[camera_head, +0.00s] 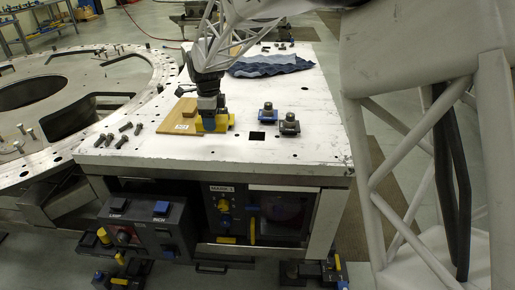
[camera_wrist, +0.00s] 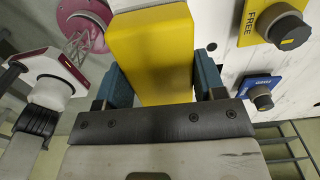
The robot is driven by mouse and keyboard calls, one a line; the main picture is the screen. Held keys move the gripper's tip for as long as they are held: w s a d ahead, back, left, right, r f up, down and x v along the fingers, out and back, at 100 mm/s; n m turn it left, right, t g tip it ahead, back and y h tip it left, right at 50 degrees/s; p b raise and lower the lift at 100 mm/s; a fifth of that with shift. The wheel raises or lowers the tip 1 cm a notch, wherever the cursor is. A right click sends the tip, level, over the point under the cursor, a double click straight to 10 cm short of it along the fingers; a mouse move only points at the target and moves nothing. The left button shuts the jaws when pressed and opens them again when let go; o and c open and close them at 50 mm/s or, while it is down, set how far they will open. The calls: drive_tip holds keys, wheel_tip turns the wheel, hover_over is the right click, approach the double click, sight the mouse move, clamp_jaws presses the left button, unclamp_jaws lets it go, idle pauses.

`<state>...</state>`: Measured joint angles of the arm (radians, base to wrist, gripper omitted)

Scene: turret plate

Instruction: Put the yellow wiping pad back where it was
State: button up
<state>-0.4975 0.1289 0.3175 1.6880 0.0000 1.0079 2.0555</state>
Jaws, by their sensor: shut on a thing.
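My gripper (camera_head: 208,122) is low over the white table top, pointing down. It is shut on the yellow wiping pad (camera_head: 223,123). In the wrist view the pad (camera_wrist: 151,50) sits between the two blue fingers and sticks out beyond them. The fingers hide part of the pad. I cannot tell whether the pad touches the board or the table.
Several dark bolts (camera_head: 125,135) lie left. A folded blue cloth (camera_head: 270,64) lies behind. The front right table top is clear.

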drive_tip(key=s+d+f, duration=0.1)
drive_tip(key=s+d, duration=0.7)
drive_tip(key=d, duration=0.4)
drive_tip(key=s+d+f, duration=0.1)
drive_tip(key=s+d, duration=0.8)
drive_tip(key=d, duration=0.4)
drive_tip(key=shift+d+f, duration=0.15)
drive_tip(key=shift+f, duration=0.25)
drive_tip(key=w+a, duration=0.1)
drive_tip(key=w, duration=0.4)
drive_tip(key=w+a+f, duration=0.1)
drive_tip(key=w, duration=0.4)
drive_tip(key=w+a, duration=0.1)
drive_tip(key=w, duration=0.4)
drive_tip(key=shift+w+a+f, duration=0.2)
drive_tip(key=shift+w+a, duration=0.05)
drive_tip(key=shift+f, duration=1.8)
drive_tip(key=shift+f, duration=0.1)
